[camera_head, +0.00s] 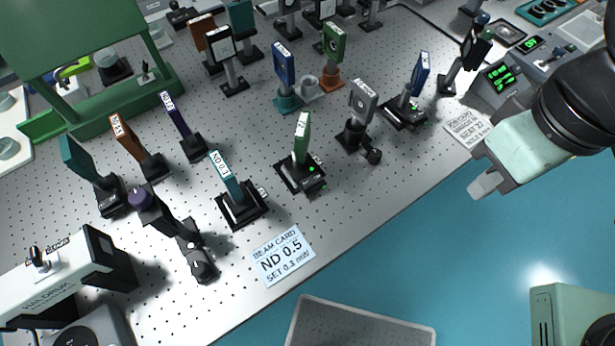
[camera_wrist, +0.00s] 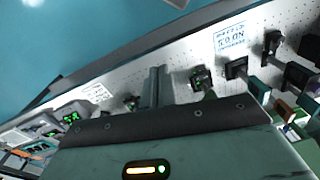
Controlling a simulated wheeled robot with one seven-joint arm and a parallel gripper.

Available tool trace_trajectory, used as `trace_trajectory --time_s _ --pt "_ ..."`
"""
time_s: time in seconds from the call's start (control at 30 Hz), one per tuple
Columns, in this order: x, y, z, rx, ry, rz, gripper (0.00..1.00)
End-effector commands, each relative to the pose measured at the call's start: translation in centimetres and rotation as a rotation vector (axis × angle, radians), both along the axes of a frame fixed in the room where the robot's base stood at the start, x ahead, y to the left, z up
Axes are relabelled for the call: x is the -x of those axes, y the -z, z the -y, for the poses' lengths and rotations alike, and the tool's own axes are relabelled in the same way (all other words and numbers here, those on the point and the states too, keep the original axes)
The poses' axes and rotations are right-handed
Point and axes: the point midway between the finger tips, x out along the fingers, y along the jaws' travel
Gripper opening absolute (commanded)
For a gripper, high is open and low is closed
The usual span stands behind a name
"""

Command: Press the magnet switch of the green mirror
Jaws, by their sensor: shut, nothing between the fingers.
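The green mirror (camera_head: 302,135) stands upright, seen nearly edge-on, on a black base (camera_head: 302,176) near the table's front edge in the head view. A small green light (camera_head: 311,169) glows on the front of that base. What seems to be the same base shows right of the fingers in the wrist view (camera_wrist: 202,78). My gripper (camera_head: 478,190) is shut and empty. It hangs over the blue floor in front of the table, well to the right of the green mirror and apart from it. Its fingers (camera_wrist: 154,86) point toward the table in the wrist view.
A blue mirror (camera_head: 420,74) and a grey mount (camera_head: 362,102) stand right of the green mirror. A teal ND plate (camera_head: 224,176) stands left. A beam card (camera_head: 284,255) lies in front. Another green plate (camera_head: 333,43) stands farther back. Instruments (camera_head: 503,76) line the right.

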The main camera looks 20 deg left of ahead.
Motion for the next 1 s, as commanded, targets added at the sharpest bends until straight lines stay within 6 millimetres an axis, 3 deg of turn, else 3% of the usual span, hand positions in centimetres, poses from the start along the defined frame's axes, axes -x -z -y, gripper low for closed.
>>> trace_trajectory --time_s 0.17,0.4,0.6,0.8,1.0 --pt "-1.0 1.1 -1.8 -0.045 -0.020 0.020 0.00" --pt "-3.7 5.7 -8.2 -0.225 -0.073 0.129 0.00" --pt "-4.3 9.9 -12.9 -0.380 -0.095 0.249 0.00" --pt "-3.5 13.1 -15.2 -0.501 -0.107 0.370 0.00" --pt "-2.7 14.6 -15.8 -0.569 -0.110 0.449 0.00"
